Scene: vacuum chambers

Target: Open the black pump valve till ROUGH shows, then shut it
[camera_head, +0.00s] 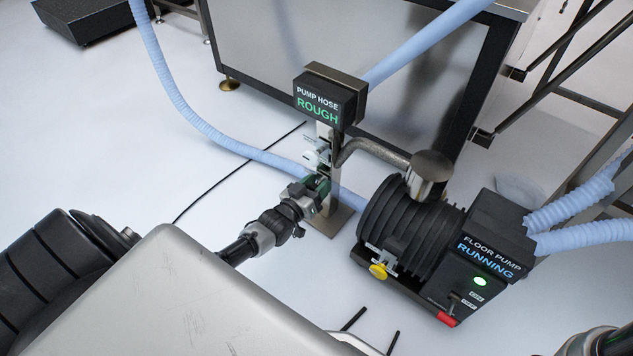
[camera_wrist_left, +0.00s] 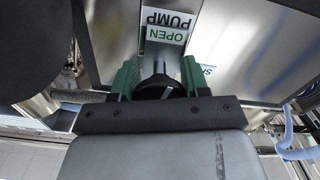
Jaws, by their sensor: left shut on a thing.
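The black valve handle (camera_wrist_left: 160,87) sits between the green fingertips of my left gripper (camera_wrist_left: 158,76) in the left wrist view. My left gripper (camera_head: 318,186) is shut on it, at the metal post in the head view. The gripper hides most of the handle there, so its exact angle is hard to tell. Above it, the PUMP HOSE display (camera_head: 318,102) shows ROUGH in green. An OPEN PUMP label (camera_wrist_left: 166,26) lies just beyond the fingers in the left wrist view.
The floor pump (camera_head: 410,232) stands right of the post; its panel reads RUNNING with a green light. A bent metal pipe (camera_head: 375,148) joins post and pump. Pale blue hoses (camera_head: 195,118) cross the floor. A steel cabinet (camera_head: 350,50) stands behind. Floor left of the post is mostly clear.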

